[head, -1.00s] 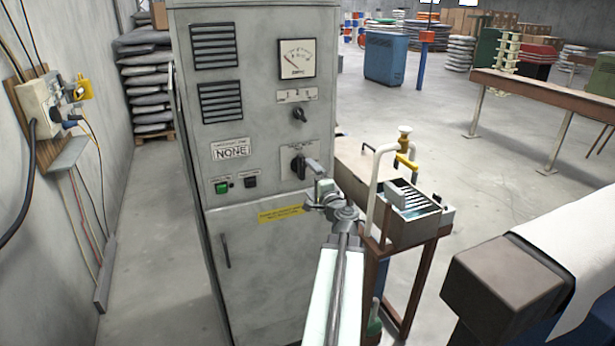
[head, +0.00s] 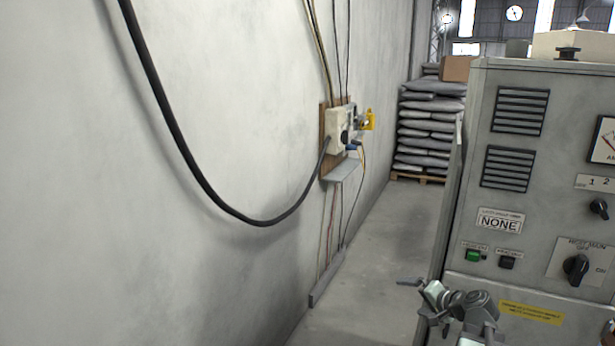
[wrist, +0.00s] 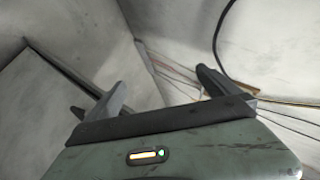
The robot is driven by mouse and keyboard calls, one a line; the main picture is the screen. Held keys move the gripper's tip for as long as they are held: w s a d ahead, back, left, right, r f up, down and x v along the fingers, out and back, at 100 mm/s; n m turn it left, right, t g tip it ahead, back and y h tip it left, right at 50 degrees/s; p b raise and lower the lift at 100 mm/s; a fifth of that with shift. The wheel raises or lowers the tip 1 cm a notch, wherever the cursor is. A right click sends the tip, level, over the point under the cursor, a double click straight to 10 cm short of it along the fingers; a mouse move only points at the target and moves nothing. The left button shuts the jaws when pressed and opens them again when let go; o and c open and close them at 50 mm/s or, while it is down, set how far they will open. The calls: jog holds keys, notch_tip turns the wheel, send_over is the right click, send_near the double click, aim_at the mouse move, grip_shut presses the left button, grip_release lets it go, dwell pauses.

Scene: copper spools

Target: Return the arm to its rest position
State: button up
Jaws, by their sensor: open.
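My gripper (head: 412,292) shows in the head view at the lower right, in front of the left edge of the grey control cabinet (head: 510,135). Part of my arm shows beside it and runs off the bottom edge. In the wrist view my gripper (wrist: 160,84) has its two dark fingers spread wide with nothing between them. Beyond the fingers are pale wall and floor surfaces and a few thin cables (wrist: 175,72). The cabinet's black rotary knob (head: 576,268) is to the right of the gripper and apart from it.
A pale wall (head: 120,230) fills the left. A thick black cable (head: 190,165) hangs from it to a socket box (head: 341,128) with a yellow plug (head: 369,119). Stacked grey sacks (head: 428,125) stand at the back. A strip of bare floor (head: 385,255) lies between wall and cabinet.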

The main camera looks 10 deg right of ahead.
jog(key=a+f+n+g+y, duration=0.1)
jog(key=a+f+n+g, duration=0.15)
jog(key=a, duration=0.55)
jog(key=a+f+n+g+y, duration=0.1)
jog(key=a+f+n+g, duration=0.15)
jog(key=a, duration=0.45)
jog(key=s+a+f+n+g+h, duration=0.2)
jog(key=s+a+f+g, duration=0.1)
jog(key=a, duration=0.4)
jog(key=s+a+f+n+g+h, duration=0.2)
jog(key=s+a+f+n+g, duration=0.1)
jog(key=s+a, duration=0.3)
jog(key=shift+a+n, duration=0.3)
jog(key=shift+a, duration=0.35)
jog(key=shift+s, duration=0.1)
